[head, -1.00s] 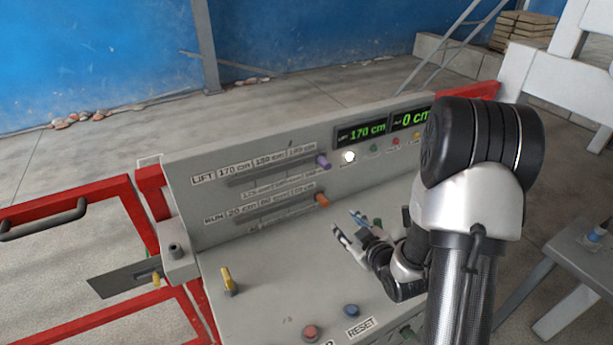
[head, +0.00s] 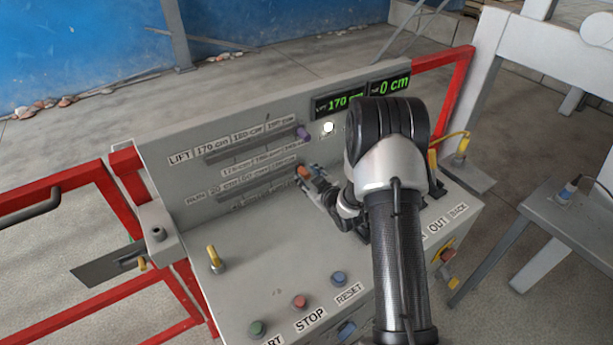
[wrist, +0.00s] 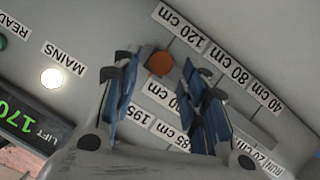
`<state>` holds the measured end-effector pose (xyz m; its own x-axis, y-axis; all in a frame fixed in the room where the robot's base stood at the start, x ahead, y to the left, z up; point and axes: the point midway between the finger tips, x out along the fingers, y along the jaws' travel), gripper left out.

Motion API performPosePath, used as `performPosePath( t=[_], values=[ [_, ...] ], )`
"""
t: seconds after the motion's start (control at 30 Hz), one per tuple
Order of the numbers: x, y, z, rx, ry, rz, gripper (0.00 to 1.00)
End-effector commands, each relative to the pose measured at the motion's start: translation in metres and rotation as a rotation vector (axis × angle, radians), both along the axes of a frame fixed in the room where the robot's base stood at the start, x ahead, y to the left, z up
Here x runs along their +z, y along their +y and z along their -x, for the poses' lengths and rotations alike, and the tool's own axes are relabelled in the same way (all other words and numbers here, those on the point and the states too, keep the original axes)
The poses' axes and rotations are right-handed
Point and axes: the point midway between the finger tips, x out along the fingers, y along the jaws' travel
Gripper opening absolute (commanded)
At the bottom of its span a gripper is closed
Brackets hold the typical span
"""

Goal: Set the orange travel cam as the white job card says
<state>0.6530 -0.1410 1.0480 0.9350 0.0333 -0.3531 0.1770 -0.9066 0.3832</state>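The orange travel cam (head: 303,171) sits at the right end of the lower RUN slot (head: 243,193) on the upright panel. In the wrist view the round orange cam (wrist: 160,63) lies beside the 120 cm label (wrist: 179,24), at the slot's end. My gripper (head: 316,184) is close in front of the cam; in the wrist view its blue-padded fingers (wrist: 166,72) are apart, with the cam between and just beyond their tips. Contact is not visible. I cannot make out a white job card in these views.
A purple cam (head: 303,133) stands at the right of the upper LIFT slot. Displays read LIFT 170 cm (head: 338,103) and 0 cm (head: 393,86). The MAINS lamp (wrist: 52,78) is lit. A yellow lever (head: 214,259) and several push buttons, including STOP (head: 300,301), stand on the desk.

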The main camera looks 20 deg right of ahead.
Motion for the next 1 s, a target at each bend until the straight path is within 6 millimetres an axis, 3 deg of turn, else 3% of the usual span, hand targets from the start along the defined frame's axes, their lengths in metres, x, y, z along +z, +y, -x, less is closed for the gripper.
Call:
performPosePath(
  t=[0.2,0.53,1.0],
  values=[
    [-0.009,0.001,-0.021,0.0,0.001,0.0,0.4],
    [-0.009,0.001,-0.024,0.0,0.001,0.0,0.4],
    [-0.009,0.001,-0.024,0.0,0.001,0.0,0.09]
  ],
)
